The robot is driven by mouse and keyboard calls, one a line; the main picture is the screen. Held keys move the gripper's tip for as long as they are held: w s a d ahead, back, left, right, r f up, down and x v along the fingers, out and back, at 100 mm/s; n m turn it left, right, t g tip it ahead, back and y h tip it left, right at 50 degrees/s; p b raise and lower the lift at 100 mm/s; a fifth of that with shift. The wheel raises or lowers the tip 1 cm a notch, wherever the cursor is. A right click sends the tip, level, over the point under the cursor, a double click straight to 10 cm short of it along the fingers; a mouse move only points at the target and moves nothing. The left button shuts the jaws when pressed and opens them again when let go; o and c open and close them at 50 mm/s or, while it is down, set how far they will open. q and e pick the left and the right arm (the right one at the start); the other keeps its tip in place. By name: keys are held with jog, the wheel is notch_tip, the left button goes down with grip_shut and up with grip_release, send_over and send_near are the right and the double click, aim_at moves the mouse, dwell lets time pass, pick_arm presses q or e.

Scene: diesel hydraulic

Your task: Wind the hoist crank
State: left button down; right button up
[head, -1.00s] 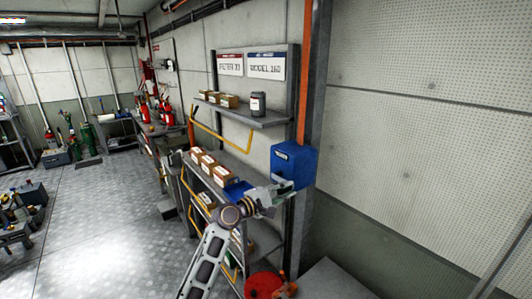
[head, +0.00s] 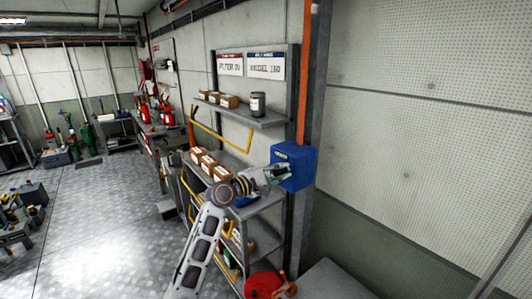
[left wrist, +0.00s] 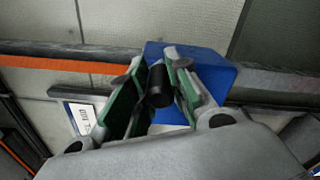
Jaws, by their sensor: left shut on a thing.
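The hoist is a blue box (head: 297,166) on the grey post beside the shelf rack; it also shows in the left wrist view (left wrist: 212,72). My left gripper (head: 277,172) is at the left face of the box. In the left wrist view my left gripper (left wrist: 157,92) has its green-padded fingers on both sides of a black cylindrical crank handle (left wrist: 159,86), shut on it. The crank arm behind the handle is mostly hidden by the fingers. My right gripper is in neither view.
A shelf rack with a yellow rail (head: 222,134) holds small boxes (head: 222,99) and a dark can (head: 258,104) left of the hoist. A red round object (head: 263,285) is low below. An orange strip (head: 304,80) runs up the post. Open floor (head: 100,225) lies at left.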

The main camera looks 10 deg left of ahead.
pick_arm(q)
jog(key=shift+w+a+r, duration=0.3)
jog(key=shift+a+r, duration=0.15)
jog(key=shift+r, duration=0.3)
jog(key=w+a+r, duration=0.2)
jog(key=w+a, duration=0.1)
jog(key=a, duration=0.1)
jog(key=shift+w+a, duration=0.25)
jog(key=c, duration=1.3)
grip_release()
jog(key=shift+f, duration=0.1)
jog(key=shift+o, duration=0.2)
jog(key=shift+f, duration=0.1)
jog(key=shift+s, duration=0.1)
jog(key=v, duration=1.2)
